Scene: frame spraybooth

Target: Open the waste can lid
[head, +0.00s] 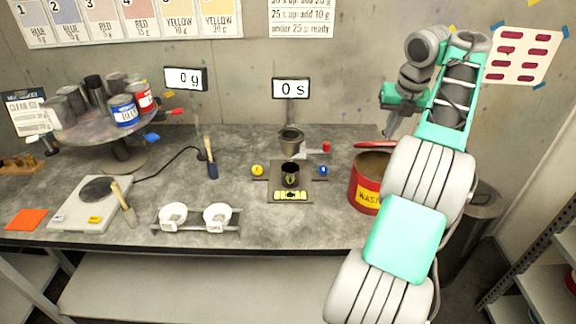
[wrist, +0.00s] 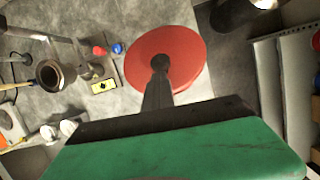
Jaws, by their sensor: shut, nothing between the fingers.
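The red waste can (head: 361,192), with a yellow label, stands at the right end of the bench, partly hidden by my arm. Its brownish inside shows at the front. The red lid (head: 375,144) shows as a thin, nearly edge-on strip above the can's mouth, so it looks tilted up, with its front edge off the rim. In the wrist view the lid (wrist: 190,52) is a full red disc. My gripper (head: 388,134) is shut and empty, pointing down at the lid. Its dark fingertips (wrist: 160,63) overlap the disc; I cannot tell whether they touch it.
A dark cup (head: 290,176) stands on the station left of the can, with a metal funnel cup (head: 290,139) behind. A dark grey bin (head: 484,205) and shelving (head: 540,250) stand at the right. White cups (head: 217,217) sit in a front rack.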

